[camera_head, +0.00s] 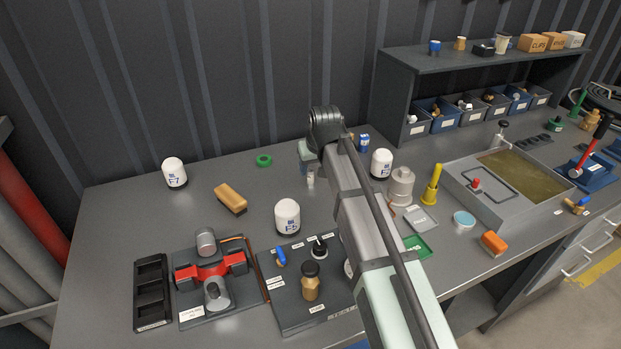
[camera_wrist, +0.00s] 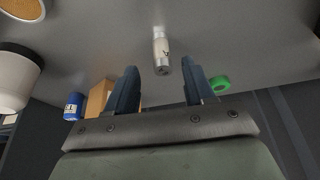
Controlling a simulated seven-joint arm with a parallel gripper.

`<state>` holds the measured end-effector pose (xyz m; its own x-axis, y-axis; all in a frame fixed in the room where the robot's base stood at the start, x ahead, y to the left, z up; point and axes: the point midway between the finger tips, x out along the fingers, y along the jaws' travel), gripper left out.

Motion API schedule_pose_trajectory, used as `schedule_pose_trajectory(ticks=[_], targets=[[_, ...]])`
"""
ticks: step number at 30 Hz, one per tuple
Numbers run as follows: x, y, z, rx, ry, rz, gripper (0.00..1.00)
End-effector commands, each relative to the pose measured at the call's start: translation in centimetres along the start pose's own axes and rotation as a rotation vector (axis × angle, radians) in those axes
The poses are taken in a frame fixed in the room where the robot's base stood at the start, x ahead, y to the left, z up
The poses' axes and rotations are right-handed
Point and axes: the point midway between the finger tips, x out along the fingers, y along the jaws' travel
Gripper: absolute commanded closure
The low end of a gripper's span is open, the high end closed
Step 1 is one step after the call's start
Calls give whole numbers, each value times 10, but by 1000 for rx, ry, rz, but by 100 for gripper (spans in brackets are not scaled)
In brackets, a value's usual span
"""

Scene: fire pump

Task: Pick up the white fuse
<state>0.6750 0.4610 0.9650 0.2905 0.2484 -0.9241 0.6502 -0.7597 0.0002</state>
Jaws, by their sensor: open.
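In the head view a small white cylinder (camera_head: 310,179), likely the same fuse, shows on the bench just below my gripper's pale housing (camera_head: 305,151).
A green ring (camera_head: 264,160) lies to the left, and a white F-labelled canister (camera_head: 287,217) stands in front. A blue can (camera_head: 363,143) and another white canister (camera_head: 381,164) stand to the right. A tan block (camera_head: 230,198) lies left. Bench between ring and canister is clear.

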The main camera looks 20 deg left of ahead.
Motion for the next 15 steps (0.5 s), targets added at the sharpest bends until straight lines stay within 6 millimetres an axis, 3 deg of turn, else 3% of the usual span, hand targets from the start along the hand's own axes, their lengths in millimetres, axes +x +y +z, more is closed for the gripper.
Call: schedule_pose_trajectory(ticks=[5,15], targets=[[9,-1,-2,0,-1,0,47],[48,-3,-5,-1,0,0,47]])
